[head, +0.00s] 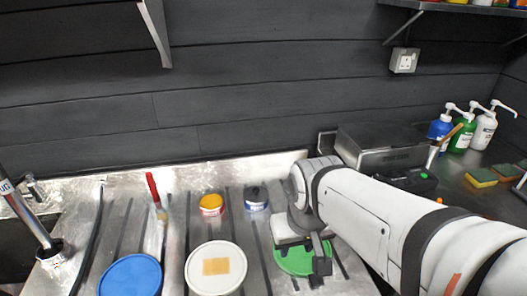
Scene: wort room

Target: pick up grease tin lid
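I cannot tell for certain which item is the grease tin lid. A small tin with a yellow top (211,203) and a small dark-blue tin (256,198) stand towards the back of the metal counter. In front are round lids: a blue one (131,277), a white one with a tan label (238,278), and a green one (291,262). My gripper (304,256) is over the green lid and covers part of it. A dark finger shows at the lid's right side. The gap between the fingers and any contact with the lid are not clear.
A red-handled tool (153,190) lies upper left of the white lid. A grey scale-like box (383,150), pump bottles (461,132) and sponges (480,177) stand at the right. A sink (14,245) is at the far left. A dark wall closes the back.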

